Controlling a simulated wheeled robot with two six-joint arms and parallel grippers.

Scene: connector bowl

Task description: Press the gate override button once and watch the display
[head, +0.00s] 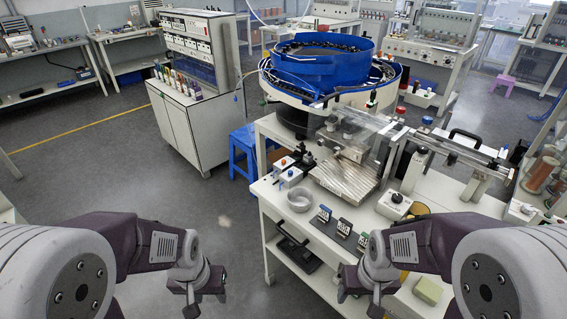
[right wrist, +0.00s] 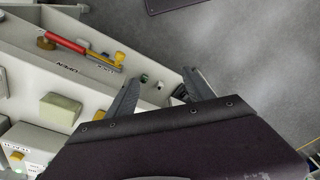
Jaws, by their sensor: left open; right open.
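I cannot tell for sure which control is the gate override button. In the head view, a white box with a dark knob (head: 394,205) stands on the bench right of the clear-covered chute, and small boxes with orange tops (head: 281,165) stand left of it. In the right wrist view, a pale box with a yellow button (right wrist: 17,155) is at the lower left. Several small upright panels (head: 344,227) stand on a dark strip; whether one is the display is unclear. My left gripper (head: 205,303) is open over the floor. My right gripper (head: 358,303) is open and empty near the bench's front; its fingers show in the right wrist view (right wrist: 163,75).
A blue bowl feeder (head: 325,55) stands at the back of the white bench. A metal dish (head: 299,199) sits at its left edge. A yellow-green block (head: 428,290) lies front right. Floor at left is clear.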

